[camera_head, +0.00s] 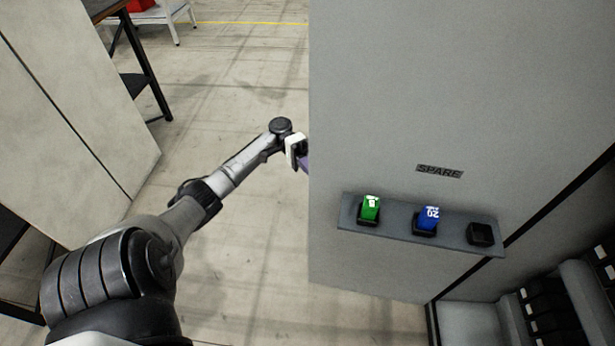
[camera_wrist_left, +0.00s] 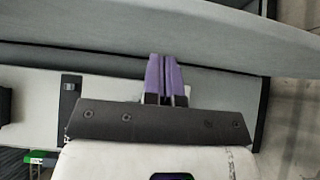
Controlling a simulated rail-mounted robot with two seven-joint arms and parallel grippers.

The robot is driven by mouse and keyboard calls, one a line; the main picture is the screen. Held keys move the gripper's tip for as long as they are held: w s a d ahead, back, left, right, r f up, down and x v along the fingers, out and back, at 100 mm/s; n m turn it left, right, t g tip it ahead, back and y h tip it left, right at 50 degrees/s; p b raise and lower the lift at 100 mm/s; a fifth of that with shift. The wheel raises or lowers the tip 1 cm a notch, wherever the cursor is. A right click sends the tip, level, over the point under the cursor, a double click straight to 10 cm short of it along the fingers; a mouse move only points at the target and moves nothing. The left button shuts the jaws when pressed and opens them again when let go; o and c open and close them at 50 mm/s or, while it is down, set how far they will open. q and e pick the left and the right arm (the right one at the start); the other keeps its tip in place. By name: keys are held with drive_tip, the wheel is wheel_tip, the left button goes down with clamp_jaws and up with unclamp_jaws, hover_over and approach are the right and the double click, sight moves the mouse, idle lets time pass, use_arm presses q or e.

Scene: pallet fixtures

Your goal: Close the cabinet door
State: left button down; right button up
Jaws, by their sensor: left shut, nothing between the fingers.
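The cabinet door (camera_head: 450,90) is a large grey panel standing open on the right of the head view. Its inner face carries a SPARE label and a small shelf (camera_head: 455,243). My left gripper (camera_head: 303,163) is at the door's left free edge, and its fingertips are hidden behind the door in the head view. In the left wrist view its purple fingers (camera_wrist_left: 167,62) are shut with nothing between them, pointing at a long grey panel (camera_wrist_left: 230,50). I cannot tell whether they touch it. My right gripper is not in view.
The shelf holds a green block (camera_head: 370,209) and a blue block (camera_head: 427,218), beside an empty black socket (camera_head: 481,234). Cabinet contents (camera_head: 550,310) show at the lower right. A pale cabinet (camera_head: 60,120) stands left. Bare floor (camera_head: 245,85) lies between.

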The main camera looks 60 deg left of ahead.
use_arm(q)
drive_tip(key=shift+s+d, duration=0.6)
drive_tip(key=shift+d, duration=0.25)
drive_tip(key=shift+s+d, duration=0.6)
drive_tip(key=shift+d, duration=0.25)
